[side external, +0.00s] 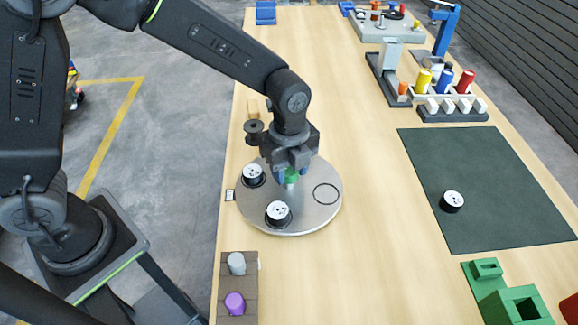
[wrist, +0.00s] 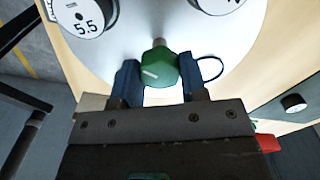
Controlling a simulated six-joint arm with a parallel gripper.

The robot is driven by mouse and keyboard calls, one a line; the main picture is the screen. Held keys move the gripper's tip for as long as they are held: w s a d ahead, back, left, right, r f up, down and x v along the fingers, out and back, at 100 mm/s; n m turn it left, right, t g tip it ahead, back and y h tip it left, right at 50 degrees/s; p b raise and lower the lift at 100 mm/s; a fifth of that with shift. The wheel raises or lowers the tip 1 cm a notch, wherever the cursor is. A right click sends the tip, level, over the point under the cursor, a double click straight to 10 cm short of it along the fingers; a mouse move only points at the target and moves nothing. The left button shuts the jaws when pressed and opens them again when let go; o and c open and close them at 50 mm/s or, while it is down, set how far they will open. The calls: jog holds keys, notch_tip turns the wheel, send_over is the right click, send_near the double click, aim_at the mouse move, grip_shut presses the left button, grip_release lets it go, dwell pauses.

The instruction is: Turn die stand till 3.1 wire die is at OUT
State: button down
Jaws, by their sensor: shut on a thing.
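The die stand (side external: 308,217) is a round silver plate on the table, with a green centre knob (wrist: 158,66). My gripper (side external: 291,176) points down over the plate's middle, its blue fingers shut on the knob. Two black dies with white tops sit on the plate, one at the left (side external: 253,175) and one at the front (side external: 278,212). In the wrist view one die (wrist: 88,18) reads 5.5; the other (wrist: 222,3) is cut off and unreadable. An empty ring mark (side external: 326,193) is at the plate's right. A small tag (side external: 230,195) lies by its left edge, its text too small to read.
Another black-and-white die (side external: 452,201) stands on the dark green mat (side external: 500,170). A brown block (side external: 238,290) with grey and purple pegs is in front. Green blocks (side external: 515,305) are front right. The table right of the plate is clear.

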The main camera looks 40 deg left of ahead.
aim_at(289, 169)
jog(key=shift+m, duration=7.4)
jog(key=c, duration=0.7)
grip_release()
jog(key=shift+o, duration=0.2)
jog(key=shift+r, duration=0.1)
notch_tip(289, 169, up, 14)
